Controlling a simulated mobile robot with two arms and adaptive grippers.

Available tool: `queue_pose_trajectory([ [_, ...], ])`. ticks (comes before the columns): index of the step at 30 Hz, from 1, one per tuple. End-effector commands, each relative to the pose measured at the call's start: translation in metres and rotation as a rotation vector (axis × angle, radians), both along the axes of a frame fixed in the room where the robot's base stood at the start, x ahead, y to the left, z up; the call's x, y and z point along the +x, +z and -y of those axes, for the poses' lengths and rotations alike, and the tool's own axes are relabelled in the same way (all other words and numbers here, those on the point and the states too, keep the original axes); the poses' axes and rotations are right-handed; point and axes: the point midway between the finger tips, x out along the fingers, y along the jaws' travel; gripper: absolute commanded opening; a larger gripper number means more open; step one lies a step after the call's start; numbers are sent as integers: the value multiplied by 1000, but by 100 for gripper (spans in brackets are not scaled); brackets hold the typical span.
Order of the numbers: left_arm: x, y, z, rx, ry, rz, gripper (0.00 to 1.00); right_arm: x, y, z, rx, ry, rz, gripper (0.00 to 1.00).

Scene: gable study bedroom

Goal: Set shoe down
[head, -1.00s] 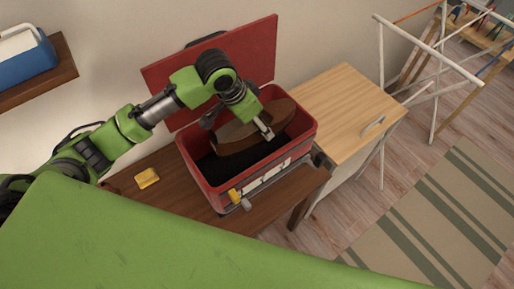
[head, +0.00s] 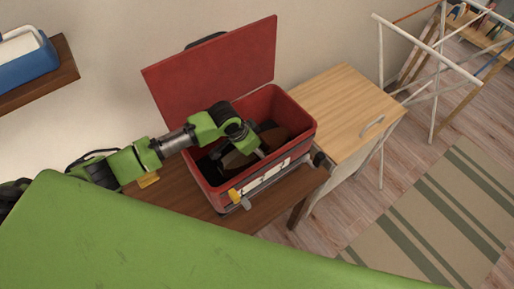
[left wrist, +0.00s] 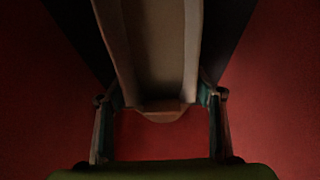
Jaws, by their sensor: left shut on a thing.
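The brown shoe (head: 238,158) is down inside the open red box (head: 205,185), partly hidden by my left arm. My left gripper (head: 258,150) reaches into the box from above and is shut on the shoe. In the left wrist view the shoe (left wrist: 155,50) lies between the two fingers of the gripper (left wrist: 160,115), with red box walls around it. Whether the shoe touches the dark box floor cannot be told. My right gripper is not in view.
The box's red lid (head: 215,65) stands open at the back. The box sits on a dark wooden table (head: 180,200). A light wood cabinet (head: 345,100) stands to its right, with a white drying rack (head: 435,60) beyond. A blue container (head: 25,60) is on a wall shelf.

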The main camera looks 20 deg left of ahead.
Motion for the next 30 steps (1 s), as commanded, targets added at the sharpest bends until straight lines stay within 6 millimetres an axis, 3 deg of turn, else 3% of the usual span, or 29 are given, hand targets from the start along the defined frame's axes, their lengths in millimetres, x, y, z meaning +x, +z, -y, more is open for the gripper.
queue_pose_trajectory([
  [7,1,-1,1,-2,0,2,26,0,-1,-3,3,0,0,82],
  [8,0,-3,0,-1,0,-1,63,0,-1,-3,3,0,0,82],
  [9,0,-2,0,-1,0,-1,74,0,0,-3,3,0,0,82],
  [10,0,-2,0,-1,0,-1,77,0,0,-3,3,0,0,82],
  [23,0,4,-1,-1,0,2,77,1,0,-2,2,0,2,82],
  [30,-12,42,-11,1,-1,3,77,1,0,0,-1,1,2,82],
])
